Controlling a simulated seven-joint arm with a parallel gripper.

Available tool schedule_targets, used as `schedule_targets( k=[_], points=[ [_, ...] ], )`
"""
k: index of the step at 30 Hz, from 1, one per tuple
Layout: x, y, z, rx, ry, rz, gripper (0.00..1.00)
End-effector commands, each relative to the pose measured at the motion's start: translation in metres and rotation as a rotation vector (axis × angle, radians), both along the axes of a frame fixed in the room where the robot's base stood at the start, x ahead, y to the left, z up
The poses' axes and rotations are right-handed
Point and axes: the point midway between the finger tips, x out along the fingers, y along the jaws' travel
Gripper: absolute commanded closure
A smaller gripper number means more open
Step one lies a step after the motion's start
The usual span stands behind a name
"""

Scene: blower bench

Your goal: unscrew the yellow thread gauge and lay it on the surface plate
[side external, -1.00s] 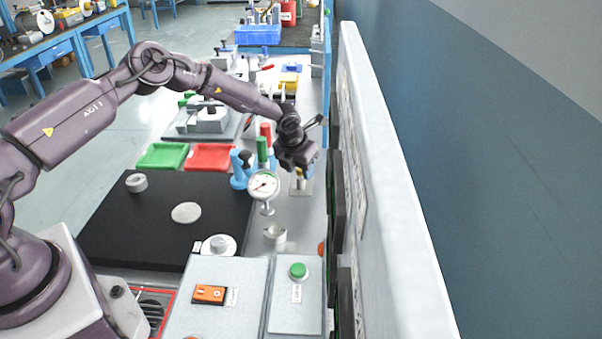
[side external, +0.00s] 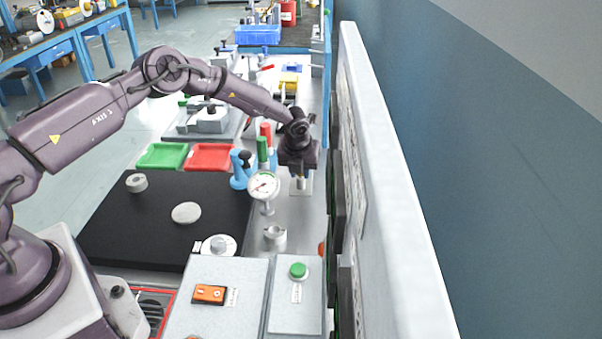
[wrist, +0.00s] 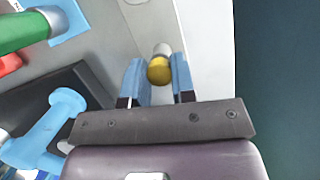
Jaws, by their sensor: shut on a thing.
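The yellow thread gauge (wrist: 159,71) shows in the wrist view between the two blue fingers, with a pale metal part at its far end. My gripper (wrist: 158,88) is shut on it. In the side view my gripper (side external: 300,180) points down over a small pale base plate (side external: 306,188) close to the wall panel. The gauge is mostly hidden there, and its thread is too small to make out. The black surface plate (side external: 150,230) lies to the left, with a grey ring (side external: 136,182) and a pale disc (side external: 186,212) on it.
A dial gauge (side external: 263,187) and a grey cup (side external: 275,235) stand between my gripper and the plate's right side. A blue holder (side external: 239,178) and green handle (side external: 262,150) stand left of my gripper. The wall panel (side external: 375,190) is close on the right. Much of the plate is bare.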

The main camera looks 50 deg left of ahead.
Motion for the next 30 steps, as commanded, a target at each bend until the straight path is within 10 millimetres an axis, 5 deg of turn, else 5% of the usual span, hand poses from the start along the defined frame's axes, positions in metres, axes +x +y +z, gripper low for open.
schedule_targets(
  k=[15, 29, 30],
  points=[
    [-0.0002, 0.0022, -0.0003, 0.003, 0.000, 0.955, 0.98],
    [-0.0022, 0.0035, 0.0002, 0.006, 0.006, 1.134, 1.00],
    [-0.0023, 0.0034, 0.0001, 0.006, 0.006, 1.134, 0.74]
  ],
)
